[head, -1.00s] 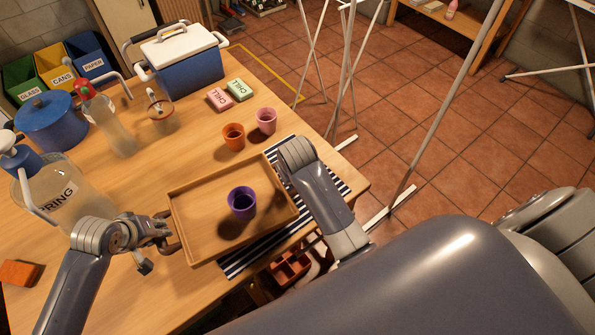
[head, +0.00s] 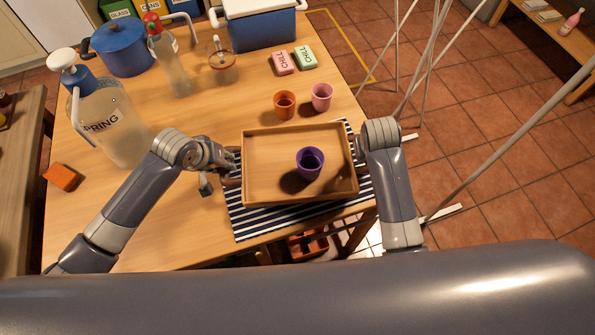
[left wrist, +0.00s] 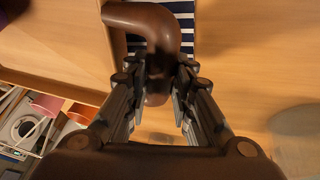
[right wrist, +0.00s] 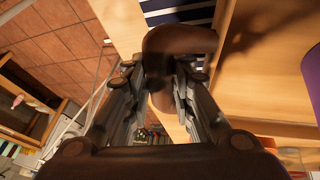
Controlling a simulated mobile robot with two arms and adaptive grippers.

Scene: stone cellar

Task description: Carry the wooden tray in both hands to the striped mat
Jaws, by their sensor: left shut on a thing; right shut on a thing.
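The wooden tray (head: 268,165) is over the striped mat (head: 262,222), whose stripes show along its front and sides. I cannot tell whether it touches the mat. A purple cup (head: 310,164) stands upright in the tray, right of its middle. My left gripper (head: 230,168) is shut on the tray's left handle, a brown loop (left wrist: 152,28) in the left wrist view. My right gripper (right wrist: 166,78) is shut on the right handle (right wrist: 182,40) in the right wrist view; in the head view my right forearm hides it.
An orange cup (head: 285,105) and a pink cup (head: 321,97) stand just behind the tray. A large spring bottle (head: 105,125), blue pot (head: 122,50) and cooler (head: 262,28) stand farther left and back. An orange block (head: 62,177) lies at left. The table's right edge is close.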

